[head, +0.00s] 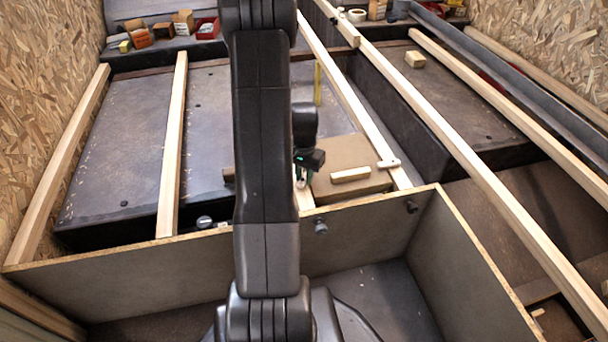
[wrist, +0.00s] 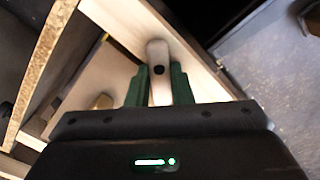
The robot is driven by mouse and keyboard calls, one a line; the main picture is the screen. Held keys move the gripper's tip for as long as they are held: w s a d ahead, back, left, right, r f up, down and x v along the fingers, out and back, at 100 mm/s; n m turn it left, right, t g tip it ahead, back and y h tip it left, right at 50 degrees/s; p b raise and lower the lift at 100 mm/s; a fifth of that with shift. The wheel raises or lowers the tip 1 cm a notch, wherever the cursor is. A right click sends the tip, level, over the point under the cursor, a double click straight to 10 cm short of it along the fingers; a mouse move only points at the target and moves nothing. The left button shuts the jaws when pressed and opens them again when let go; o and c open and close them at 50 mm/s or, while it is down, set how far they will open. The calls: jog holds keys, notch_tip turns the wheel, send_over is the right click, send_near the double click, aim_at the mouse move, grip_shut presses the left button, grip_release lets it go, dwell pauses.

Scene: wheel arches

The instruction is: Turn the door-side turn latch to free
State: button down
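The turn latch (wrist: 158,52) is a pale, round-ended wooden bar with a dark pivot screw. In the wrist view it lies between the two green fingers of my gripper (wrist: 160,82). The fingers sit against both its sides with no clear gap; its near end is hidden by the gripper. In the head view my gripper (head: 301,180) is low at the left edge of a brown panel (head: 335,150), and the latch there is mostly hidden. A pale wooden block (head: 350,174) lies on the panel. A second wooden latch (head: 389,163) sits on the beam at the panel's right.
Long pale beams (head: 172,145) run away from me on both sides. A low grey partition (head: 365,235) with a raw wood edge stands between me and the panel. Small boxes (head: 183,22) stand at the back left. A loose wood block (head: 415,60) lies at the back right.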

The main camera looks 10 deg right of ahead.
aim_at(302, 177)
jog(key=n+p, duration=0.1)
jog(key=n, duration=0.2)
jog(key=shift+a+r+n, duration=0.1)
jog(key=shift+n, duration=0.2)
jog(key=shift+w+a+n+p, duration=0.15)
jog(key=shift+n+p, duration=0.65)
jog(key=shift+n, duration=1.4)
jog(key=c, duration=1.3)
grip_release()
notch_tip(302, 177, up, 14)
jog(key=p, duration=0.4)
